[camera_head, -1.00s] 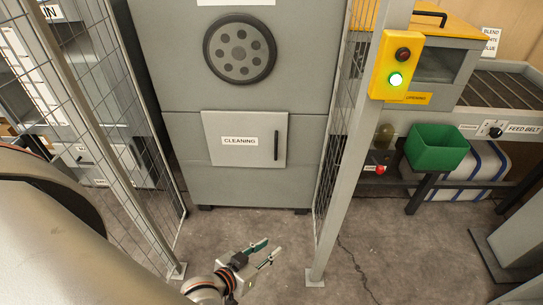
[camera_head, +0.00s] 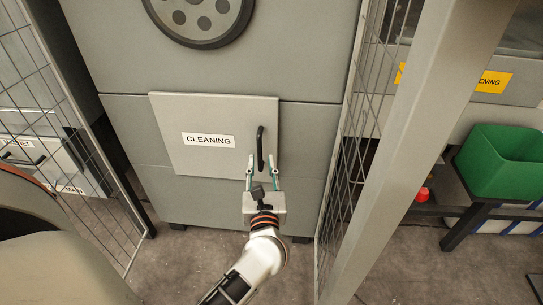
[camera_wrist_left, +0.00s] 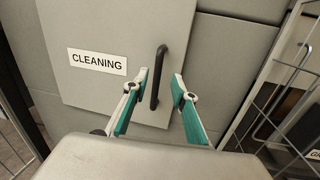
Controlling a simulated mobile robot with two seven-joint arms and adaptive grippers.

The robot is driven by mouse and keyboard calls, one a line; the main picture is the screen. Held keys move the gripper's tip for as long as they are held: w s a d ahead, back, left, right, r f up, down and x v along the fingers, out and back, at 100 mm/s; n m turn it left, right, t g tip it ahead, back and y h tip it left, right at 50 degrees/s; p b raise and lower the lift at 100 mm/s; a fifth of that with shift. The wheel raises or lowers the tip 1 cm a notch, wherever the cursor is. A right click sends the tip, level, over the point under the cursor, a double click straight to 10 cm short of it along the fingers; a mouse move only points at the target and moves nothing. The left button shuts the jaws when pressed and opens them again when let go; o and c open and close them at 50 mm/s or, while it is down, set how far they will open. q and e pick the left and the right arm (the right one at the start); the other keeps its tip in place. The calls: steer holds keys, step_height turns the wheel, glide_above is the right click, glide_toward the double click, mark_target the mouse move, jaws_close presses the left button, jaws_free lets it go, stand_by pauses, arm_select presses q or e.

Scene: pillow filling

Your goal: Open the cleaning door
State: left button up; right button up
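The cleaning door (camera_head: 215,115) is a grey square panel on the front of a grey machine, with a white "CLEANING" label (camera_head: 208,140). It looks closed. Its black vertical bar handle (camera_head: 261,147) is on the door's right side. My left gripper (camera_head: 262,165) is open at the handle's lower part, one finger to each side. In the left wrist view the handle (camera_wrist_left: 157,78) stands between the two spread green-padded fingertips (camera_wrist_left: 160,80), nearer the left one. I cannot tell whether that finger touches it. My right gripper is not in view.
Mesh fence panels stand left (camera_head: 62,130) and right (camera_head: 365,150) of the machine, with a thick grey post (camera_head: 410,150) at the right. A green bin (camera_head: 500,165) is beyond the post. Concrete floor (camera_head: 190,260) is clear before the machine.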

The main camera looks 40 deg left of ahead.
mark_target(260, 151)
arm_select(q)
steer(key=shift+n, duration=0.6)
steer(key=shift+f+b+x, duration=0.1)
steer(key=shift+f+x, duration=0.15)
steer(key=shift+x, duration=1.1)
steer(key=shift+f+b+x, duration=0.15)
steer(key=shift+f+x, duration=0.15)
steer(key=shift+x, duration=1.05)
steer(key=shift+f+b+x, duration=0.1)
steer(key=shift+f+x, duration=0.15)
steer(key=shift+x, duration=1.1)
jaws_close()
